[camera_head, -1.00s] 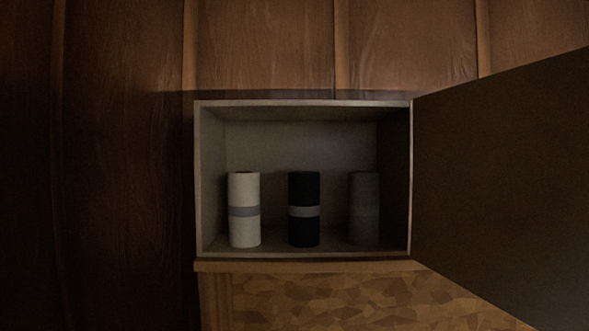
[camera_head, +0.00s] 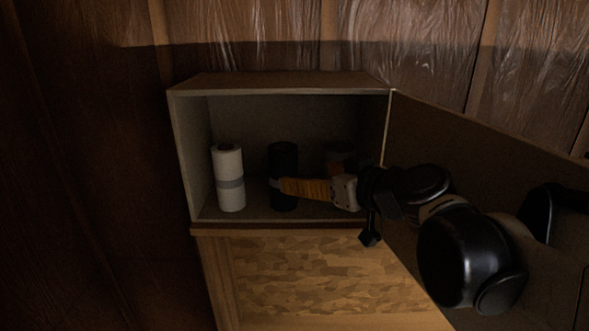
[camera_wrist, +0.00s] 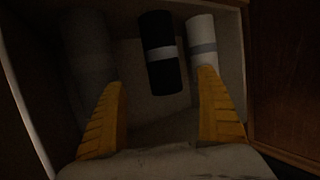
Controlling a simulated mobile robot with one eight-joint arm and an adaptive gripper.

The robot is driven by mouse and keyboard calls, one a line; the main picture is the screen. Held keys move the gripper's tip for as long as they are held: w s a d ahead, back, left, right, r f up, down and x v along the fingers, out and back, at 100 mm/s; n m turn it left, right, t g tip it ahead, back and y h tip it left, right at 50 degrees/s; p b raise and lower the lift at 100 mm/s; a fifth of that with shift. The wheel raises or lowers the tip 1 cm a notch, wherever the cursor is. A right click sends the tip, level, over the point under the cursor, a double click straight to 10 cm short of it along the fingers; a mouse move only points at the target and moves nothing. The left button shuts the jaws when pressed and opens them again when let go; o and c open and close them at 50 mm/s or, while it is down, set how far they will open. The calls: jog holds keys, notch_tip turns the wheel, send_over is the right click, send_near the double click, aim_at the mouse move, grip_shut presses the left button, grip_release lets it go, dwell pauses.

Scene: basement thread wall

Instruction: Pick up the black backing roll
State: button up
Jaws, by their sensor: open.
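The black backing roll (camera_head: 283,160) stands upright in the middle of the open cabinet (camera_head: 280,83), with a grey band around it. In the wrist view the black roll (camera_wrist: 159,52) lies ahead, between the lines of the two fingers and beyond their tips. My gripper (camera_wrist: 164,84) is open with its yellow-orange fingers spread, and nothing is between them. In the head view my gripper (camera_head: 283,187) reaches into the cabinet from the right. Its fingers overlap the lower part of the black roll there, so contact cannot be told.
A white roll (camera_head: 229,168) with a grey band stands left of the black one; it also shows in the wrist view (camera_wrist: 201,40), near one fingertip. A dark grey roll (camera_head: 340,158) stands at right, partly hidden by my gripper. The cabinet door (camera_head: 440,135) is open to the right.

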aim_at(293, 172)
jog(key=x, duration=0.4)
jog(key=shift+w+a, duration=0.2)
jog(key=shift+a, duration=0.35)
jog(key=shift+w+d+f+p, duration=0.1)
jog(key=shift+w+d+p, duration=0.1)
jog(key=shift+w+p, duration=0.1)
jog(key=p+x, duration=0.1)
jog(key=x, duration=0.4)
jog(key=shift+s+a, duration=0.1)
jog(key=shift+a, duration=0.1)
jog(key=shift+w+f, duration=0.15)
jog(key=shift+w, duration=0.05)
jog(key=shift+s, duration=0.25)
jog(key=shift+c, duration=0.9)
jog(key=c, duration=1.3)
